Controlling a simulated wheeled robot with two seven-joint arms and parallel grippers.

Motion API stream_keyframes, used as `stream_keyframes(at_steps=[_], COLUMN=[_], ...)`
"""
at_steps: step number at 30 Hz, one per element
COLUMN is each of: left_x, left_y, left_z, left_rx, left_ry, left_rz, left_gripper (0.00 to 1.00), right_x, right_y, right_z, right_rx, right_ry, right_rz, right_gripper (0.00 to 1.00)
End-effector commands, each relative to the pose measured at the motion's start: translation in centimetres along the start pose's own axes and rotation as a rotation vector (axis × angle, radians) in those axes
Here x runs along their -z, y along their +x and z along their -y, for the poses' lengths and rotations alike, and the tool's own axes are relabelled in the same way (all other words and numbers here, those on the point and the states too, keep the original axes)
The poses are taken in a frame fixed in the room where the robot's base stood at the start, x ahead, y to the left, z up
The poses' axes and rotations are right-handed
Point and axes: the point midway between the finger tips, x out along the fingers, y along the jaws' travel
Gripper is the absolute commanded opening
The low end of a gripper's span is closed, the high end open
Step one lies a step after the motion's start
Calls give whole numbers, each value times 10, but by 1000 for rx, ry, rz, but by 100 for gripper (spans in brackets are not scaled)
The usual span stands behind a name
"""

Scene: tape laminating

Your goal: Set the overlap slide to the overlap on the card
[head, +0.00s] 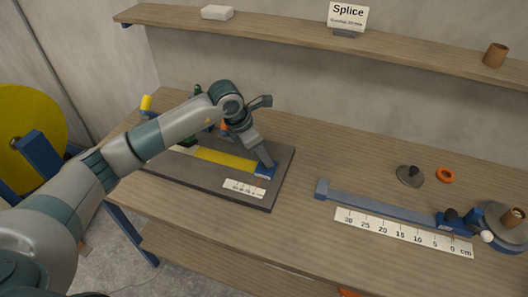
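The card (347,16) stands on the shelf and reads "Splice"; its smaller line is too small to read surely. A dark board (262,200) on the bench bears a yellow strip (225,159), with a small white scale (244,189) in front of it. A small blue block (264,172), which looks like the overlap slide, sits at the strip's right end. My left gripper (267,162) points down at this block, its tips at or just above it. I cannot tell whether the fingers touch or grip it. My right gripper is not in view.
A blue rail (385,208) with a 0–30 cm scale (400,232) lies at the right, ending near a round reel (503,226). A grey disc (410,176) and an orange ring (445,175) lie behind it. Bench between board and rail is clear.

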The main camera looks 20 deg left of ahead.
Motion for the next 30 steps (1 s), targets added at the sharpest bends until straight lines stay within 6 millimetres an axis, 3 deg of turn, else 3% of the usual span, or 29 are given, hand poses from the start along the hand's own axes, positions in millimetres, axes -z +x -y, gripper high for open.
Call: stream_keyframes(at_steps=[6, 16, 22, 30], left_x=[0, 0, 0, 9], left_y=[16, 18, 18, 18], left_z=[0, 0, 0, -9], left_rx=[0, 0, 0, -2], left_ry=[0, 0, 0, -1], left_rz=[-1, 0, 0, -1], left_gripper=[44, 44, 0, 0], right_x=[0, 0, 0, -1], right_y=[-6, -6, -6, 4], right_z=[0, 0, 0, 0], right_rx=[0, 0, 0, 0], right_ry=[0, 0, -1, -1], right_rz=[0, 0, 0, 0], right_gripper=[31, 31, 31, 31])
